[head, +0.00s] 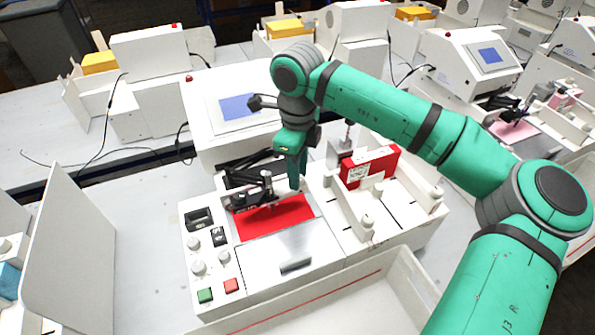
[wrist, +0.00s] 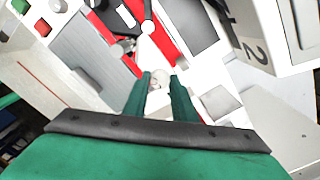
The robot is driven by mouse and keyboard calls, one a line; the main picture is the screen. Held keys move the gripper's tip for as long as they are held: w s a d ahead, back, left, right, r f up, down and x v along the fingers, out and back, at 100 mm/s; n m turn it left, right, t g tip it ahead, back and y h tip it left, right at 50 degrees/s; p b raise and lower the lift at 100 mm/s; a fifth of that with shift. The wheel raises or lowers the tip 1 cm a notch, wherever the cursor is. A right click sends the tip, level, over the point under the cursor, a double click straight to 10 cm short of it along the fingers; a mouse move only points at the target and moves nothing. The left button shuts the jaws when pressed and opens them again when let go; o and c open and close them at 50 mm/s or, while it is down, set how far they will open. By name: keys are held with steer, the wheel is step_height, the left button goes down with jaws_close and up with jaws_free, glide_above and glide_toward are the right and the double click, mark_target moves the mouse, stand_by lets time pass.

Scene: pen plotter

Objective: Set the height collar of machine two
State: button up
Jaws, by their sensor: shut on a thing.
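The machine in front of me is a white pen plotter (head: 345,240) with a red sheet (head: 275,220) on its bed. A large "2" (wrist: 259,52) shows on a white housing in the wrist view. My gripper (head: 294,182) points down at the right end of the plotter's black pen carriage (head: 252,192), above the red sheet's far right corner. In the wrist view its two green fingers (wrist: 161,80) are shut on a small whitish round piece (wrist: 158,79). It looks like the height collar, but its shape is mostly hidden by the fingers.
A red box (head: 369,166) stands right of my gripper, among white guides and knobs. Front left are dials, a green button (head: 205,295) and a red button (head: 231,285). A blue screen (head: 238,106) is behind. A white tray (head: 390,290) lies in front.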

steer(key=m, duration=0.5)
steer(key=shift+m, duration=2.4)
steer(key=o, duration=1)
steer(key=shift+o, duration=0.2)
step_height(320, 180, up, 11)
steer(key=shift+f, duration=0.15)
